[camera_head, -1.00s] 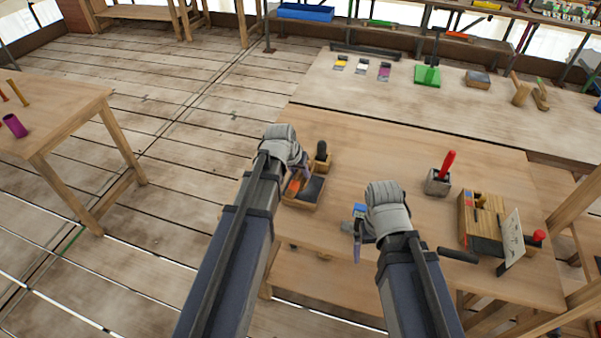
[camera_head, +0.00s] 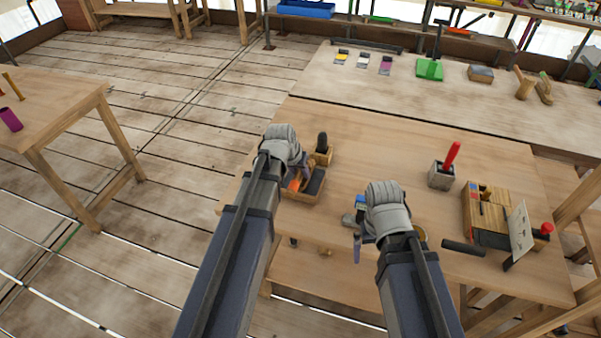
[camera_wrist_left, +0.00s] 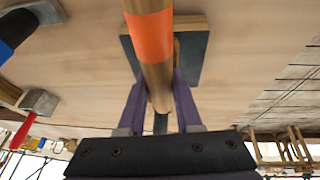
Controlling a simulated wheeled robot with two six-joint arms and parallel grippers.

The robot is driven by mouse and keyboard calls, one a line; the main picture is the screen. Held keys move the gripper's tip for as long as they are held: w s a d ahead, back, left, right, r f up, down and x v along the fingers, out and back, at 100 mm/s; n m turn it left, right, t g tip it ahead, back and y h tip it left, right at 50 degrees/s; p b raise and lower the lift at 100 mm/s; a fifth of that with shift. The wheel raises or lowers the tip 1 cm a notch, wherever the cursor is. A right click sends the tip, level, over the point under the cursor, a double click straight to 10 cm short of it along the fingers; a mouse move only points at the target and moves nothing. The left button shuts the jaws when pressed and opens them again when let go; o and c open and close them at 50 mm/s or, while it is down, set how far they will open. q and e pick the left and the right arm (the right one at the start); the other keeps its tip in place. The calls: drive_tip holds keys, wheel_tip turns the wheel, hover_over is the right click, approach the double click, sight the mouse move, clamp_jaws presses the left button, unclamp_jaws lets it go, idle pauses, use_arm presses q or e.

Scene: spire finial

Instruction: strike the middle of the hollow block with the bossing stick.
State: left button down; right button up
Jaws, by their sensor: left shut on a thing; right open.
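My left gripper (camera_head: 298,166) is shut on a wooden stick with an orange band, probably the bossing stick (camera_wrist_left: 150,38); the stick runs up out of the left wrist view between the purple fingers (camera_wrist_left: 160,95). A wooden-edged block or tray with a dark top (camera_head: 314,184) lies beside and partly under this gripper; it shows behind the stick in the left wrist view (camera_wrist_left: 190,55). I cannot tell whether it is the hollow block, or whether the stick touches it. My right gripper (camera_head: 357,240) is open, at the bench's front edge, partly hidden by its wrist.
A small wooden holder with a black upright (camera_head: 322,153) stands just behind. A grey block with a red handle (camera_head: 441,176), a wooden rack (camera_head: 487,215) and a pale upright panel (camera_head: 517,235) stand on the right. The bench (camera_head: 390,150) between is mostly clear.

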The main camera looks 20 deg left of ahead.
use_arm(q)
wheel_tip(320, 180, up, 4)
drive_tip(key=p, duration=0.4)
drive_tip(key=shift+r, duration=0.25)
drive_tip(key=shift+f, duration=0.15)
drive_tip(key=shift+f, duration=0.1)
drive_tip(key=shift+f, duration=0.1)
idle(0.4)
wheel_tip(320, 180, down, 5)
drive_tip(key=b, duration=0.5)
drive_tip(key=shift+r+p, duration=0.55)
drive_tip(key=shift+r, duration=0.15)
drive_tip(key=shift+f, duration=0.1)
